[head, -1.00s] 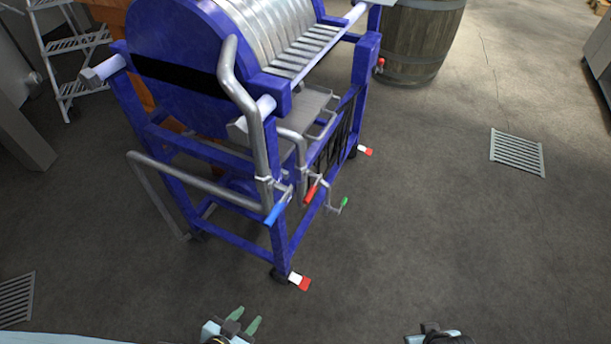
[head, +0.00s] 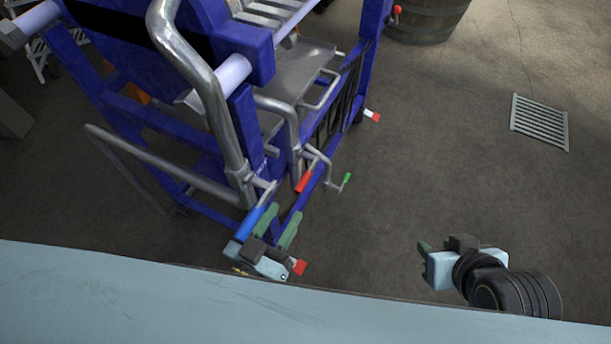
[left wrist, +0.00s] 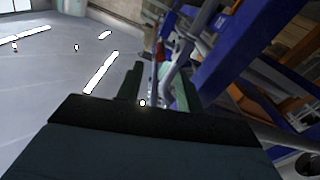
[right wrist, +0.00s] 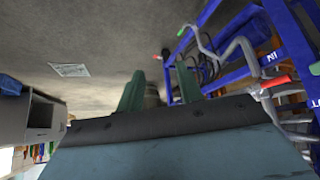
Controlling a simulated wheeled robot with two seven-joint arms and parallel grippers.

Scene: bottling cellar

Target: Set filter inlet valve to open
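The filter is a blue-framed machine (head: 245,125) with steel pipes. A blue-handled valve (head: 249,222) sits low on the large pipe, and a red-handled valve (head: 303,181) on the pipe to its right. A small green-tipped crank (head: 346,179) is farther right. The right wrist view shows "IN" lettering on the frame near a red handle (right wrist: 277,81); I cannot tell surely which valve it labels. My left gripper (head: 279,222) is open just right of the blue handle; contact is unclear. In the left wrist view a red handle (left wrist: 161,50) shows beyond its fingers. My right gripper (head: 427,248) is open and empty over the floor.
A floor grate (head: 540,122) lies at the right and a wooden barrel (head: 428,20) stands at the back.

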